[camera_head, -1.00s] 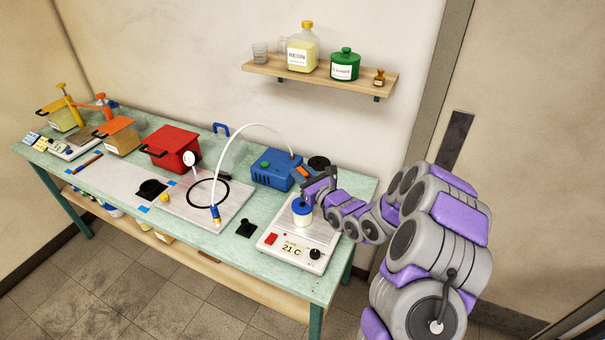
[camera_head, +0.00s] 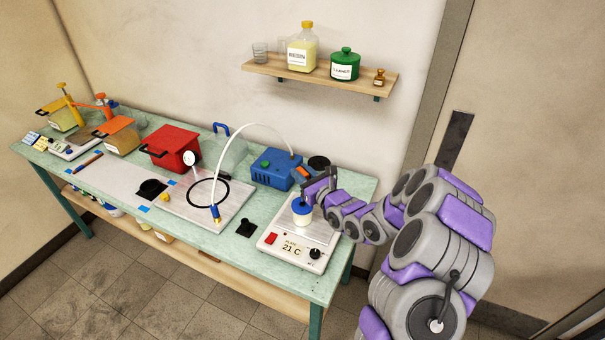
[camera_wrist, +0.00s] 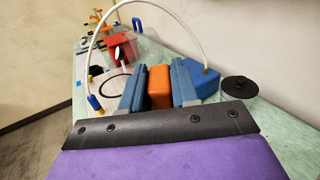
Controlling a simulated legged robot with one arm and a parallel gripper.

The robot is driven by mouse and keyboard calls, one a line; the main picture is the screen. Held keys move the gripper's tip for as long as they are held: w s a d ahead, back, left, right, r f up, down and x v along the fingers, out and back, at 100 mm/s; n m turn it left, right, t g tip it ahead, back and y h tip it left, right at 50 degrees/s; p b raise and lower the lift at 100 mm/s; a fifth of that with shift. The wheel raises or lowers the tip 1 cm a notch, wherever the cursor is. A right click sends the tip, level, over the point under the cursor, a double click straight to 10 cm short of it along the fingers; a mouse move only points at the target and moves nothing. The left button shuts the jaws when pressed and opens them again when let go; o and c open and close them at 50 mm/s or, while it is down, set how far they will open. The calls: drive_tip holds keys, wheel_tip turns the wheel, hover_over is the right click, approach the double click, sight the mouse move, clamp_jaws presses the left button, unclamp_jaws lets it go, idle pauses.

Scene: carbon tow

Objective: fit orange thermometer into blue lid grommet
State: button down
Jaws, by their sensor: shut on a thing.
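My gripper (camera_wrist: 159,84) is shut on the orange thermometer (camera_wrist: 159,88), which sits between its two blue fingers in the wrist view. In the head view the orange thermometer (camera_head: 303,175) shows at the end of my arm, above the hotplate. The blue lid (camera_head: 302,205) sits on a white cup (camera_head: 303,218) on the hotplate, just below my gripper. The lower end of the thermometer and the grommet are too small or hidden to make out, so I cannot tell whether they touch.
The hotplate (camera_head: 279,249) shows 21 C. A blue box (camera_head: 273,170) stands behind it, with a white hose (camera_head: 247,127) arching leftward. A black disc (camera_wrist: 240,88) lies to the right of my gripper. A red pot (camera_head: 171,148) stands further left. A shelf (camera_head: 300,77) hangs above.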

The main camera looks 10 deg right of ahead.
hover_over(302, 201)
drive_tip(key=shift+w+d+f+b, duration=0.1)
drive_tip(key=shift+f+b, duration=0.1)
drive_tip(key=shift+f, duration=1.2)
drive_tip(key=shift+w+f+b, duration=0.1)
drive_tip(key=shift+f+b, duration=0.05)
drive_tip(key=shift+f, duration=1.2)
drive_tip(key=c, duration=0.8)
unclamp_jaws()
drive_tip(key=p+v, duration=0.2)
drive_tip(key=v, duration=1.5)
drive_tip(key=shift+s+d, duration=0.1)
drive_tip(key=shift+s, duration=0.05)
